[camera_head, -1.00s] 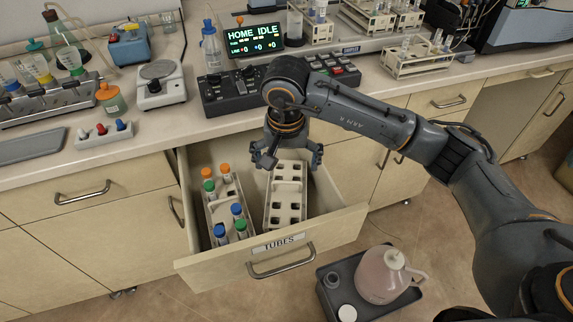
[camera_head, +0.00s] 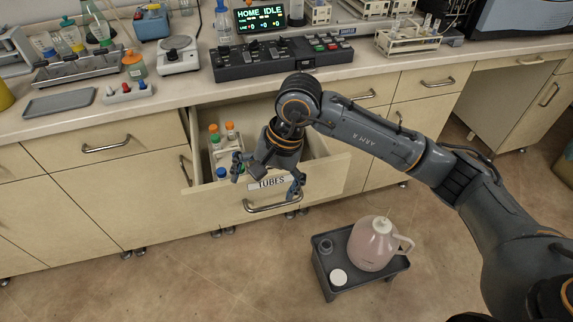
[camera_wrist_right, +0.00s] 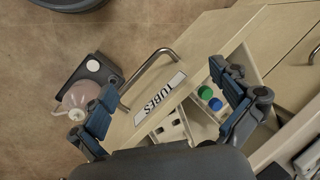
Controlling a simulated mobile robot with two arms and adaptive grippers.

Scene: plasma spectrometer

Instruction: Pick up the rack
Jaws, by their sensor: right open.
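The open drawer (camera_head: 330,172), labelled TUBES, holds two pale racks. One rack (camera_head: 222,152) on the left carries tubes with orange, green and blue caps; its green and blue caps (camera_wrist_right: 211,98) also show in the right wrist view. The other rack (camera_wrist_right: 172,130) has empty holes and is only partly in view there. In the head view my arm hides it. My right gripper (camera_head: 267,178) is open and empty above the drawer front. In the right wrist view its fingers (camera_wrist_right: 170,108) stand wide apart, with the label between them. My left gripper is out of view.
A grey stand (camera_head: 325,262) with a pink-tinted jug (camera_head: 372,243) is on the floor in front of the drawer. The counter (camera_head: 195,97) above holds a control panel (camera_head: 280,58), a scale (camera_head: 178,55) and racks. The floor at left is clear.

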